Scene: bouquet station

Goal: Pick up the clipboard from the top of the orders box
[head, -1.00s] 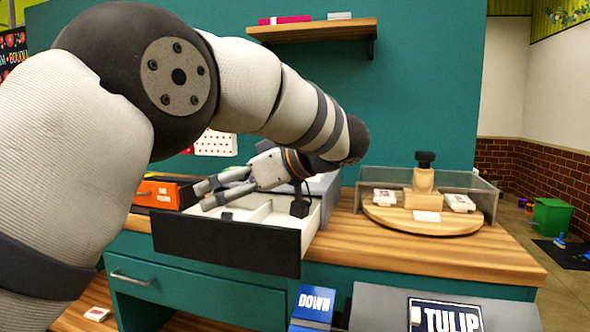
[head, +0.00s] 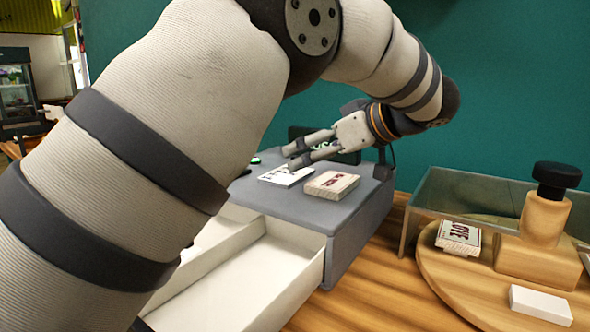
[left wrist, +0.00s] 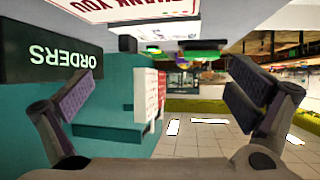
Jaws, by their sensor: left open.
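The orders box (head: 350,225) is a grey box with its drawer open, and a dark ORDERS sign stands behind its top, partly hidden by my gripper. The sign shows upside down in the left wrist view (left wrist: 50,62). A flat white card with dark marks (head: 284,177), perhaps the clipboard, lies on the box top. A pale block with red lettering (head: 332,185) lies to its right. My left gripper (head: 296,156) is open and empty, fingers just above and behind the card. In the left wrist view the open fingers (left wrist: 165,100) have nothing between them. My right gripper is not in view.
The open white drawer (head: 265,262) juts out at the front of the box. To the right, a round wooden tray (head: 445,290) holds a wooden stand with a black knob (head: 557,175) and small blocks, with a clear guard behind it. My left arm hides much of the left.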

